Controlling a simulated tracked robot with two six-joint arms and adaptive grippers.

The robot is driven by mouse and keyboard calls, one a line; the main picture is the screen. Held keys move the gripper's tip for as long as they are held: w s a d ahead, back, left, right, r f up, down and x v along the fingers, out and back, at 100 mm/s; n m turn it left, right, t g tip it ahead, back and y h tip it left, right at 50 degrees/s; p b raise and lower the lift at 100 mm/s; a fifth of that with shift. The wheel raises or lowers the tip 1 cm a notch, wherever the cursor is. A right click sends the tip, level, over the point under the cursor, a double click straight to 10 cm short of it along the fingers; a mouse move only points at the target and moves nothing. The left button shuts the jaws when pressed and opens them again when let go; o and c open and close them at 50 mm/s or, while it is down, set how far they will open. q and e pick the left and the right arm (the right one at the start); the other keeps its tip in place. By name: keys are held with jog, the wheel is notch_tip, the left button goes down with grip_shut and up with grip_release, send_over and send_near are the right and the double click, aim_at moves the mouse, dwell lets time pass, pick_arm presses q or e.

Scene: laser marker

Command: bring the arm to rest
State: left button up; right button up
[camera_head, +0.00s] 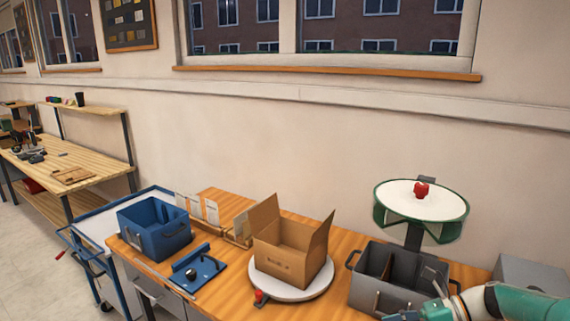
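My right arm comes in from the lower right corner. Its gripper (428,306) is at the bottom edge, over or in front of the right part of the grey bin (362,285). The fingers are small and partly cut off, so I cannot tell if they are open or hold anything. My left arm and gripper are not in view.
On the wooden table (220,287) stand a blue bin (157,238), a blue plate fixture (198,277) and an open cardboard box (287,262) on a white turntable (323,285). A round white-topped stand (445,205) carrying a red piece (421,190) rises behind the grey bin.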

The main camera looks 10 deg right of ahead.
jog(key=s+a+f+n+g+h, duration=0.25)
jog(key=s+a+f, duration=0.4)
jog(key=f, duration=0.35)
jog(key=s+a+f+n+g+h, duration=0.1)
jog(key=s+a+f+n+g, duration=0.25)
jog(key=s+a+f, duration=0.4)
jog(key=s+a+f+n+h, duration=0.3)
jog(key=s+f+n+h, duration=0.2)
jog(key=s+f+n, duration=0.7)
jog(key=w+n+t, duration=0.1)
jog(key=n, duration=0.1)
jog(key=w+n+t, duration=0.1)
jog(key=n, duration=0.1)
jog(key=w+d+n+t, duration=0.1)
jog(key=shift+w+n+t, duration=0.1)
jog(key=shift+n+t, duration=0.3)
